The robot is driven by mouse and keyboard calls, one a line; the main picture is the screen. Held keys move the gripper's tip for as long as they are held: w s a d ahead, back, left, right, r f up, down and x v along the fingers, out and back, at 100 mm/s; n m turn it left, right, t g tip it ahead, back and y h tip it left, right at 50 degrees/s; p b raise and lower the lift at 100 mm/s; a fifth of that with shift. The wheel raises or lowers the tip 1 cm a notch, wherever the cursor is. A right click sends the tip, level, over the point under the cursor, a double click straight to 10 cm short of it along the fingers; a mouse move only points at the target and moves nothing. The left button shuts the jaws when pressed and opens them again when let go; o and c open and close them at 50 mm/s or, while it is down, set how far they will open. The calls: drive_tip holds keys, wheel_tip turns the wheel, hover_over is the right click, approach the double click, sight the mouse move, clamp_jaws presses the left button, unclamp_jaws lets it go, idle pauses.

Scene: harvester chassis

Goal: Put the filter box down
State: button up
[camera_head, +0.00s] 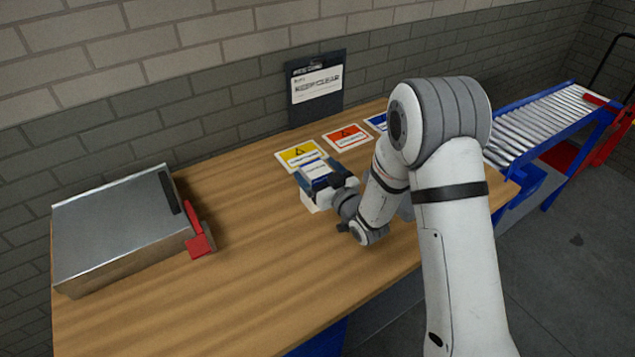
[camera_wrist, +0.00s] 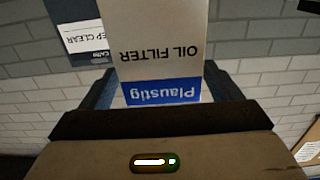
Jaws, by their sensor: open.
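The filter box (camera_head: 313,168) is white with a blue band and stands at the back middle of the wooden table, beside the yellow card. In the wrist view the filter box (camera_wrist: 158,45) shows "OIL FILTER" and "Plaustig" upside down. My gripper (camera_head: 328,177) is at the box, with its jaws open. In the wrist view my gripper (camera_wrist: 161,88) has one finger on each side of the box. I cannot tell whether a finger touches it. The box's underside is hidden, so its contact with the table is not clear.
A yellow card (camera_head: 301,154), a red card (camera_head: 346,137) and a blue card (camera_head: 377,121) lie along the table's back. A dark sign (camera_head: 316,88) stands behind. A metal case (camera_head: 115,225) with a red latch is at left. A roller conveyor (camera_head: 545,122) stands right. The table's front middle is clear.

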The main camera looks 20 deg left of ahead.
drive_tip(key=shift+p+x, duration=0.3)
drive_tip(key=shift+x, duration=1.15)
drive_tip(key=shift+s+a, duration=0.1)
drive_tip(key=shift+c, duration=0.5)
drive_tip(key=c, duration=1.6)
clamp_jaws()
